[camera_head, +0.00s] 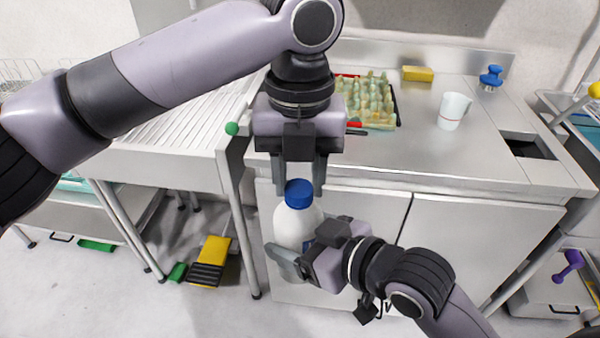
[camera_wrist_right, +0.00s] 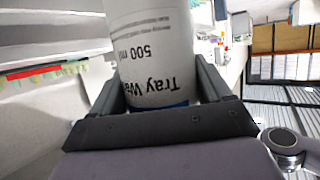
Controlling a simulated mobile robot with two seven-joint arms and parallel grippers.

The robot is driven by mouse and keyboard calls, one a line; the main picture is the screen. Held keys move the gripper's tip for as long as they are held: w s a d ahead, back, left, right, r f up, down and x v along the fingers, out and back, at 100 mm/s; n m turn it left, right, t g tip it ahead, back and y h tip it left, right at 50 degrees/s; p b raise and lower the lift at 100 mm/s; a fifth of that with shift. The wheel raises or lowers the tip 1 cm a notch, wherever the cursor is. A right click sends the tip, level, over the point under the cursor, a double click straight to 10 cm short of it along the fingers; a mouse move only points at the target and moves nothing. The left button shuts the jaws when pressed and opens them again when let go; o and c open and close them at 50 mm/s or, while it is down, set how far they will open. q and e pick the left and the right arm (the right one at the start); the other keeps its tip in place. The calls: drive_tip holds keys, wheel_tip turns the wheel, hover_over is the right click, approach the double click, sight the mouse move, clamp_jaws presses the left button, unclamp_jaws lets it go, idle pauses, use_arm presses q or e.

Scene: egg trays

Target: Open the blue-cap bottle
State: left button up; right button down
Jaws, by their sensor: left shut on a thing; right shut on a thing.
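The white bottle (camera_head: 292,228) with a blue cap (camera_head: 299,194) is upright in front of the steel counter, held off the floor. My right gripper (camera_head: 300,250) is shut around the bottle's body from the lower right. In the right wrist view the bottle (camera_wrist_right: 155,50) shows printed text, upside down, between the two fingers (camera_wrist_right: 158,95). My left gripper (camera_head: 302,182) points straight down above the bottle, its fingers shut on the cap. The cap is still on the bottle's neck.
On the counter (camera_head: 455,165) stand an egg tray (camera_head: 398,108) with several pale items, a yellow sponge (camera_head: 417,74), a white mug (camera_head: 453,110) and a blue-handled brush (camera_head: 490,78). A ribbed drainboard (camera_head: 190,125) is at left. A yellow-and-black item (camera_head: 212,257) lies on the floor.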

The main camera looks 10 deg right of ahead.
use_arm(q)
drive_tip(key=n, duration=0.4)
drive_tip(key=shift+s+d+n, duration=0.2)
drive_tip(key=shift+n, duration=0.2)
drive_tip(key=n, duration=0.6)
drive_tip(key=shift+w+a+r, duration=0.1)
drive_tip(key=shift+a, duration=0.1)
drive_tip(key=n, duration=0.6)
drive_tip(key=shift+a+n, duration=0.2)
drive_tip(key=shift+n, duration=0.1)
drive_tip(key=n, duration=0.6)
drive_tip(key=shift+a, duration=0.25)
drive_tip(key=n, duration=0.7)
drive_tip(key=shift+a+n, duration=0.1)
drive_tip(key=shift+n, duration=0.3)
drive_tip(key=n, duration=0.6)
drive_tip(key=shift+s, duration=0.25)
drive_tip(key=n, duration=0.4)
drive_tip(key=shift+s+n, duration=0.1)
drive_tip(key=shift+n, duration=0.3)
drive_tip(key=n, duration=0.6)
drive_tip(key=shift+s+d, duration=0.1)
drive_tip(key=shift+d, duration=0.25)
drive_tip(key=shift+r, duration=0.2)
drive_tip(key=shift+r, duration=1)
